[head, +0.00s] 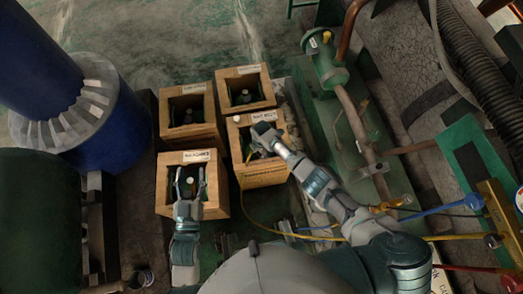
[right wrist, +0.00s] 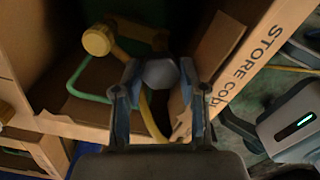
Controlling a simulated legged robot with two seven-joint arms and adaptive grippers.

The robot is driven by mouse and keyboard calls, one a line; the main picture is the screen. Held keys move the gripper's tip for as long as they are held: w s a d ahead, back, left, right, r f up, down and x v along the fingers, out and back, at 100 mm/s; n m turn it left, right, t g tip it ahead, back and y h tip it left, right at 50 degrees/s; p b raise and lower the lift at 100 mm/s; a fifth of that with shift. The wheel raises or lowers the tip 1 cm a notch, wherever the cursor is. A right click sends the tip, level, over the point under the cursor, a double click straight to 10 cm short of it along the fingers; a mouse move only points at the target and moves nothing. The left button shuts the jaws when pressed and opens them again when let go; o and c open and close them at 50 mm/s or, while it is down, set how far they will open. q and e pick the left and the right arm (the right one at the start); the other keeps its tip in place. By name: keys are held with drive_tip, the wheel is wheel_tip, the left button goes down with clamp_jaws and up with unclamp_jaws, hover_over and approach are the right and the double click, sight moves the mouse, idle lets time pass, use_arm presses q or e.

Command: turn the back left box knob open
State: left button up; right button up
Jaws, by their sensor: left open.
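The back left box (head: 165,137) is an open-topped wooden crate with a white label on its rim. A dark bottle stands inside it, with a small pale knob (head: 188,118) on top; how far the knob is turned cannot be told. My left gripper (head: 189,171) is open above the front left box, in front of the back left box and apart from its knob. My right gripper (head: 262,134) is inside the front right box. In the right wrist view its fingers (right wrist: 160,78) press both sides of a blue-grey hexagonal fitting (right wrist: 160,73), with a yellow hose (right wrist: 152,118) by it.
The front left box (head: 163,193), back right box (head: 225,77) and front right box (head: 262,179) stand close around. A blue cylinder (head: 115,130) with a grey collar is at left. Green piping (head: 328,70) and coloured hoses are at right.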

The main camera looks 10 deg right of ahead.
drive_tip(key=o, duration=0.4)
drive_tip(key=shift+w+a+r, duration=0.1)
drive_tip(key=shift+w+r, duration=0.15)
drive_tip(key=shift+w, duration=0.05)
drive_tip(key=shift+s+f, duration=0.1)
drive_tip(key=shift+s, duration=0.05)
drive_tip(key=shift+r, duration=3.95)
